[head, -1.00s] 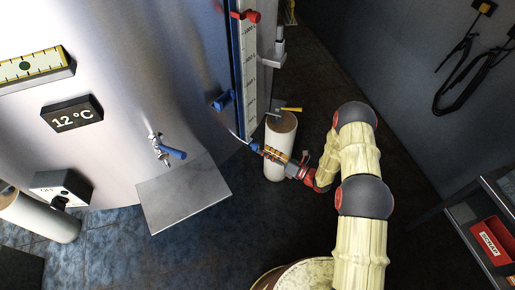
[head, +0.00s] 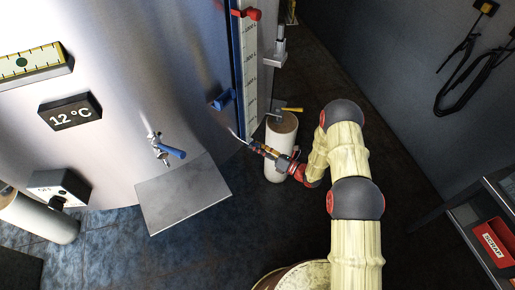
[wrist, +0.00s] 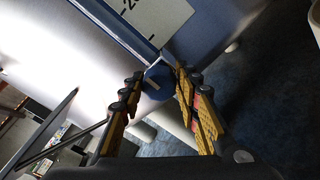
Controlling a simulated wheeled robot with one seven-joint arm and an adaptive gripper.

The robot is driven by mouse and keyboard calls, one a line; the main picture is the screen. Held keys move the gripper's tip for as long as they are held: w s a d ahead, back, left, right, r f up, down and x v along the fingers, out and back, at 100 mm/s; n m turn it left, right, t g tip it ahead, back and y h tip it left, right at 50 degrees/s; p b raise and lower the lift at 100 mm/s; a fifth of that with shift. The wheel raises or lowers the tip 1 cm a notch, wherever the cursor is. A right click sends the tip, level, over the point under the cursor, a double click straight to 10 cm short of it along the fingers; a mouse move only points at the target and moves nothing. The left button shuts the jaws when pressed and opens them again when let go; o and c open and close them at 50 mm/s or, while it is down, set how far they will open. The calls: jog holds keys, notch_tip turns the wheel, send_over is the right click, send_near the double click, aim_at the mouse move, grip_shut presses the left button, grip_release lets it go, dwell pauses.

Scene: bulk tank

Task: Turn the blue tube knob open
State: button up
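The blue tube knob (wrist: 157,84) is round with a pale bar across its face. In the wrist view it sits between my fingertips, below the white scale. My gripper (wrist: 159,75) has its two yellow-padded fingers apart, one on each side of the knob, with narrow gaps seeming to show beside it; contact is hard to judge. In the head view my gripper (head: 257,147) reaches to the foot of the level tube beside the tank, and its fingers largely hide the knob there.
A white post (head: 281,160) stands right behind my gripper, with a yellow-handled valve (head: 290,110) near its top. A blue clip (head: 223,100) and red clip (head: 247,14) sit on the gauge. A blue-handled tap (head: 172,152) is on the tank (head: 165,60) left, above a grey plate (head: 183,195).

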jog(key=c, duration=0.6)
jog(key=shift+c, duration=0.5)
jog(key=shift+n, duration=0.4)
jog(key=n, duration=0.2)
jog(key=shift+n, duration=0.4)
jog(key=n+b, duration=0.1)
jog(key=n, duration=0.2)
jog(key=shift+n+h, duration=0.3)
jog(key=n+b, duration=0.1)
jog(key=n, duration=0.4)
jog(key=n+b, duration=0.1)
jog(key=n, duration=0.4)
jog(key=shift+h+b, duration=0.3)
jog(key=shift+b, duration=0.05)
